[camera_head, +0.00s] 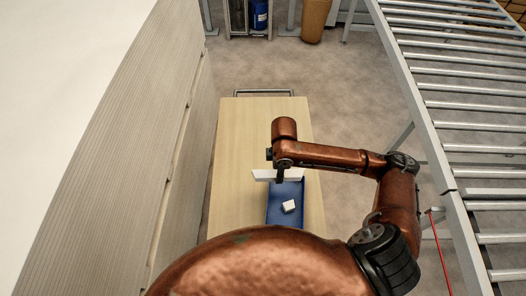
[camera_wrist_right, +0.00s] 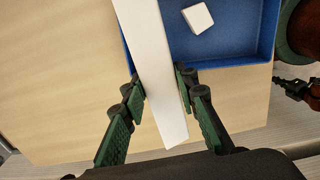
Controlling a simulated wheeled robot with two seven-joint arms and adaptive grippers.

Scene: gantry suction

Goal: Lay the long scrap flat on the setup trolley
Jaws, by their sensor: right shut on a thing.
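My right gripper (camera_wrist_right: 160,90) is shut on the long scrap (camera_wrist_right: 152,45), a white strip. In the right wrist view its fingers lie on either side of the strip, and one end extends between them. In the head view the scrap (camera_head: 263,174) lies crosswise at the far edge of the blue tray, over the setup trolley (camera_head: 238,150), a pale wooden top. I cannot tell whether the scrap touches the trolley or tray. A dark, gripper-like part, apparently my left gripper (camera_wrist_right: 292,85), shows small at the wrist view's right edge; its jaw state is unclear.
The blue tray (camera_head: 272,212) stands on the trolley with a small white block (camera_head: 289,206) inside. The trolley top is bare beyond and left of the tray. A tall pale stack (camera_head: 120,170) flanks the left side, and a roller conveyor (camera_head: 470,120) runs along the right.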

